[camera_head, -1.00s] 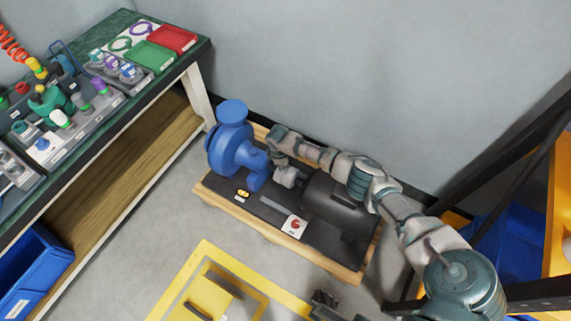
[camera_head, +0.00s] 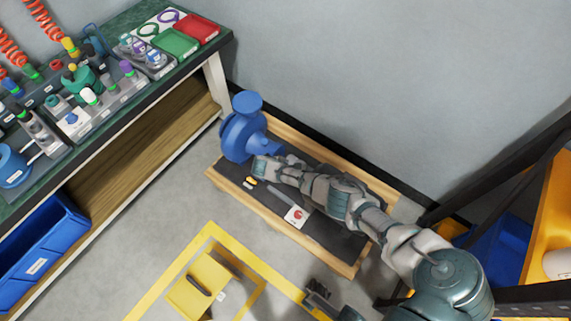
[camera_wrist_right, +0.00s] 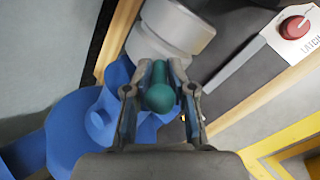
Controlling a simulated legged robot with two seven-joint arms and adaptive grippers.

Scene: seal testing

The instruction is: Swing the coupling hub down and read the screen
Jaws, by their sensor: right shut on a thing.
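My right gripper (camera_wrist_right: 160,100) is shut on a round-ended green handle (camera_wrist_right: 160,94), held between both fingers in the right wrist view. The silver coupling hub (camera_wrist_right: 170,25) is just behind the handle. In the head view my right arm reaches from the lower right to the gap beside the blue pump (camera_head: 242,133), which also fills the lower left of the wrist view (camera_wrist_right: 75,130). My gripper and arm hide much of the coupling and dark motor there. A dark gripper (camera_head: 318,290), apparently my left, shows at the bottom edge; its opening is unclear. I see no readable screen.
The pump stands on a wooden-edged base (camera_head: 300,245) with a dark top. A red button on a white plate (camera_wrist_right: 295,28), lettered partly "LATCH", sits there. A green workbench (camera_head: 110,100) with fittings stands left. A yellow floor frame (camera_head: 180,270) lies in front; a dark rack (camera_head: 520,175) stands right.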

